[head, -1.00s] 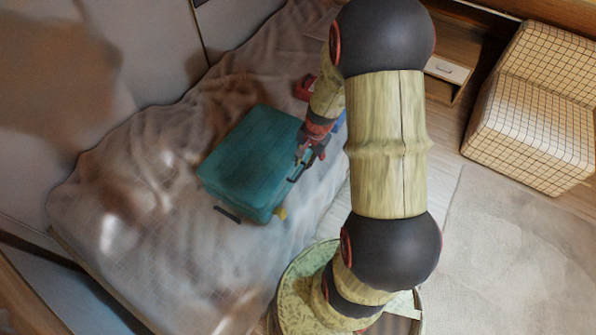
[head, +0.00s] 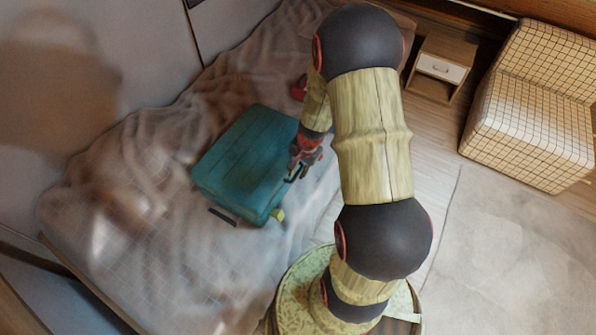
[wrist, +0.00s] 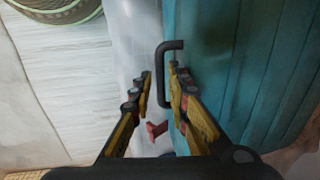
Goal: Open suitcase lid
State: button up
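The teal suitcase (head: 240,160) lies on the bed with its lid shut. Its side also fills the right of the wrist view (wrist: 240,60). A dark C-shaped handle (wrist: 160,78) sticks out from the suitcase side facing me. My gripper (wrist: 160,72) is open at this handle. In the wrist view, the handle's bar shows between the two fingers, with a visible gap to the left finger. I cannot tell whether the right finger touches the handle. In the head view my gripper (head: 297,172) is at the suitcase's right edge, and my arm hides part of that area.
The suitcase rests on a rumpled bed (head: 120,220) against the wall. A red object (head: 299,88) lies beyond the suitcase, partly behind my arm. A nightstand (head: 440,68) and a checked armchair (head: 530,110) stand at the right. The rug (head: 510,250) is clear.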

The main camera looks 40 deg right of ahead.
jog(key=shift+c, duration=1.1)
grip_shut()
